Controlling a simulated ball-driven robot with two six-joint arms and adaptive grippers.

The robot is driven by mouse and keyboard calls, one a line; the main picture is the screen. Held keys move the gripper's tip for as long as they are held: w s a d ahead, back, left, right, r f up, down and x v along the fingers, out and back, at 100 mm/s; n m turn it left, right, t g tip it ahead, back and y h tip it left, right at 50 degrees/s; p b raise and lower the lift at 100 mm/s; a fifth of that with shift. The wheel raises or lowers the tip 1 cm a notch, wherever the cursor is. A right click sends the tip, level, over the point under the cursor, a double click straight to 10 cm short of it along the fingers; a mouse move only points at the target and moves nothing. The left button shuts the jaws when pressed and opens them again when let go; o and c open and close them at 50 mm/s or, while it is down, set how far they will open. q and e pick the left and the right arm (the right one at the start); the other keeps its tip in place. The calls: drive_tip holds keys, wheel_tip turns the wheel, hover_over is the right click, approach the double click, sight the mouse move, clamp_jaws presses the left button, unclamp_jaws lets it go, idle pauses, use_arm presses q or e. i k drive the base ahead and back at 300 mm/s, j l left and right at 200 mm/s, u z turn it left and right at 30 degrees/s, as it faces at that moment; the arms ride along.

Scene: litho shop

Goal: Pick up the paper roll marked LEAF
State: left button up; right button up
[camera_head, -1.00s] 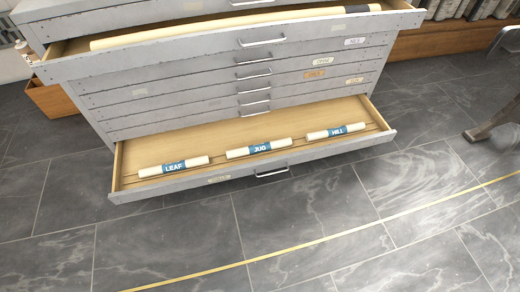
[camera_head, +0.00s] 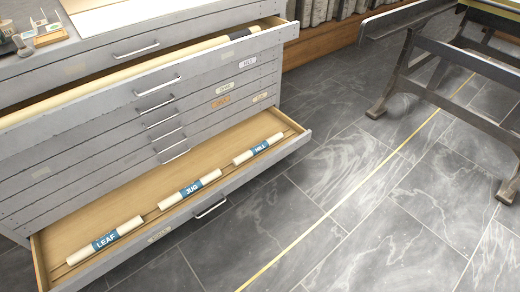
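The paper roll marked LEAF (camera_head: 105,241) lies in the open bottom drawer (camera_head: 160,232) of a grey flat-file cabinet, near the drawer's left end. It is cream with a blue label band and white lettering. The roll marked JUG (camera_head: 190,189) lies to its right, and the roll marked HILL (camera_head: 258,149) lies farther right, in a row along the drawer front. All three rest on the drawer's wooden floor. Neither of my grippers shows in the head view.
An upper drawer (camera_head: 140,72) is also open above, holding a long cream roll (camera_head: 130,75). Small items stand on the cabinet top at the left. A metal-legged stand (camera_head: 405,60) is at the right. The dark tiled floor (camera_head: 330,210) before the drawer is clear.

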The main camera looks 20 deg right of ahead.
sight(79, 256)
drive_tip(key=i+j+z, duration=0.1)
drive_tip(key=j+z, duration=1)
drive_tip(key=i, duration=0.05)
